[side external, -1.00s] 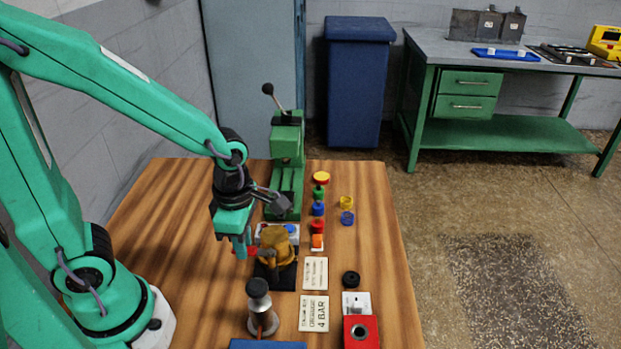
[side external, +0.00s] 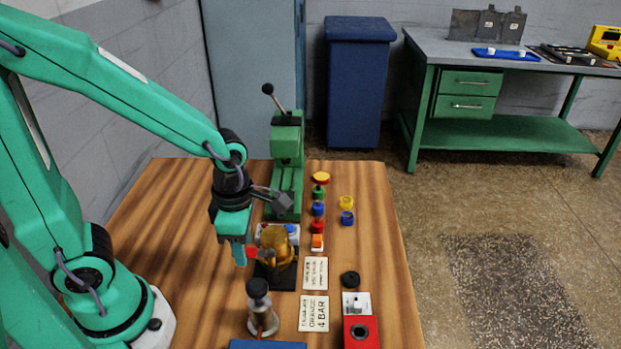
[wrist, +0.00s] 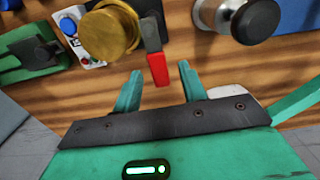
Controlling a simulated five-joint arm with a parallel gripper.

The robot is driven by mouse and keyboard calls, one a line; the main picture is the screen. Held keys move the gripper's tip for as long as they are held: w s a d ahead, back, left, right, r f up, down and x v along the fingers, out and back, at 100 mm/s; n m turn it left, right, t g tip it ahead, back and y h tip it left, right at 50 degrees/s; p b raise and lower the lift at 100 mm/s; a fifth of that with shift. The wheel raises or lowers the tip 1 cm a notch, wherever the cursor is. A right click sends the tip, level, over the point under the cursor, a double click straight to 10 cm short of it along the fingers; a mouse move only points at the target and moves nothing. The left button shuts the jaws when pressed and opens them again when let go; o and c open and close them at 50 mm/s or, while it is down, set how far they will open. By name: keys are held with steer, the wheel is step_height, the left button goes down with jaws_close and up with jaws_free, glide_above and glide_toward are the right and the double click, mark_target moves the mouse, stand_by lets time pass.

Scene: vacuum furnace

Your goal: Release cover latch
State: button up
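The amber dome cover (side external: 277,243) stands on a dark base on the wooden table; in the wrist view it is the round yellow-brown thing (wrist: 106,30) at the top. A latch lever with a red end (wrist: 158,69) and a grey shank sits beside the cover, and its red end also shows in the side view (side external: 252,252). My gripper (side external: 240,256) is low at the left of the cover. In the wrist view its two green fingers (wrist: 161,70) are apart, with the red end showing between their tips and a gap on each side.
A black-knobbed metal part (side external: 261,308) stands in front of the cover. A green lever press (side external: 287,165) is behind it. Coloured pieces (side external: 318,208), printed cards (side external: 314,313) and a red block (side external: 361,332) lie to the right. The table's left part is clear.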

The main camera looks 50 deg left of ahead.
step_height(320, 180, up, 8)
stand_by(0.9)
stand_by(0.3)
steer(key=s+a+r+m+t, duration=0.1)
steer(key=a+r+m+t, duration=0.1)
steer(key=m, duration=1.1)
steer(key=a+r+m+t, duration=0.3)
steer(key=r+m, duration=0.2)
steer(key=m, duration=0.9)
steer(key=shift+s+a+t, duration=0.2)
steer(key=shift+s+t, duration=0.1)
steer(key=shift+s, duration=0.1)
